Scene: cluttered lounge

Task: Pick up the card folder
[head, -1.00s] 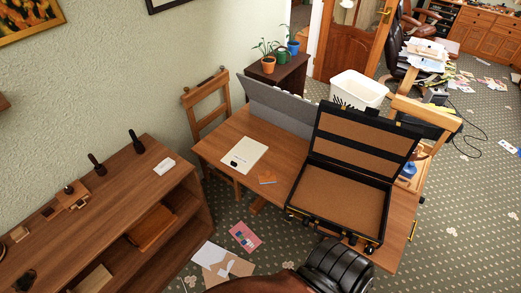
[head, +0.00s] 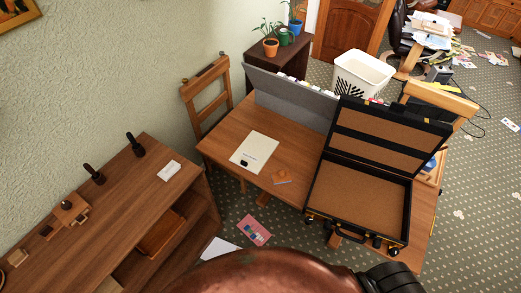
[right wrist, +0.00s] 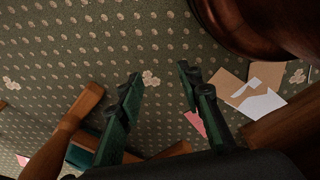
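A flat cream folder-like item (head: 262,140) with a small black mark lies on the wooden table, left of the open briefcase. A brown card piece (right wrist: 228,82) with white torn-looking paper (right wrist: 262,103) lies on the carpet in the right wrist view. I cannot tell for certain which one is the card folder. My right gripper (right wrist: 160,75) is open and empty above the carpet, left of the brown card. It does not show in the head view. My left gripper is in neither view.
A brown leather seat (head: 250,272) blocks the near side. A low wooden shelf (head: 125,205) stands left. A pink sheet (head: 253,230) lies on the floor.

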